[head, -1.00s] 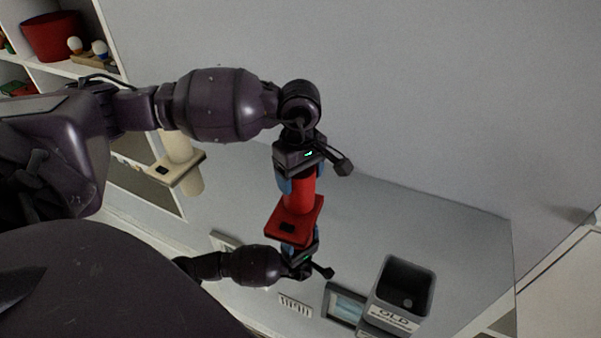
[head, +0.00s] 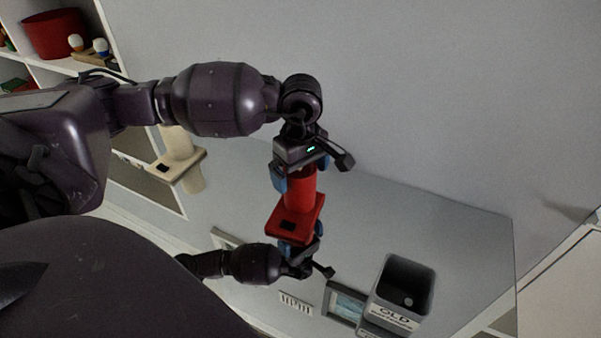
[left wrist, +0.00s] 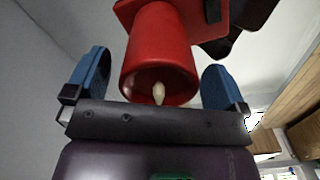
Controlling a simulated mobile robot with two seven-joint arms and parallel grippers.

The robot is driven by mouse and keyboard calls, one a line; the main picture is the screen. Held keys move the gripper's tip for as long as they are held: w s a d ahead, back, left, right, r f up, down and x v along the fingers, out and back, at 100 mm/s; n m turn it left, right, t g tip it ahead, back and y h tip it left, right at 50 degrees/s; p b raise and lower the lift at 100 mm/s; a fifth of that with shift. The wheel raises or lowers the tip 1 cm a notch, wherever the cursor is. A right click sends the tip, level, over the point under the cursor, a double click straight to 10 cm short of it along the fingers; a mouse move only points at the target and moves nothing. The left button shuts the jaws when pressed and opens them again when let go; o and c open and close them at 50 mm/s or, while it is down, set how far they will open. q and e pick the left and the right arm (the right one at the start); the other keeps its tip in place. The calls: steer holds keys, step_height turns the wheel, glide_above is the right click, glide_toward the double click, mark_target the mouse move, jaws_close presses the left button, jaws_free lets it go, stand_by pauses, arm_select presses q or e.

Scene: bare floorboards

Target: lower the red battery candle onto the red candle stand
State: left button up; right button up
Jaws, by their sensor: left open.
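The red battery candle (head: 301,187) stands upright on the square plate of the red candle stand (head: 288,225); no gap shows between them. My left gripper (head: 301,172) is above the candle, open, its blue fingers on either side of the candle's top. In the left wrist view, the candle (left wrist: 158,50) lies between the spread fingers, with gaps on both sides. Its hollow top with a pale flame tip faces the camera, and the stand's plate (left wrist: 130,10) shows behind.
A cream candle (head: 178,143) on a cream stand (head: 164,167) is to the left behind my arm. A dark bin labelled OLD (head: 400,318) stands at the lower right. Shelves (head: 70,68) are at the upper left.

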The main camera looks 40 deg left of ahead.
arm_select(q)
step_height(320, 180, up, 10)
steer(key=shift+r+p, duration=0.1)
steer(key=shift+p, duration=0.4)
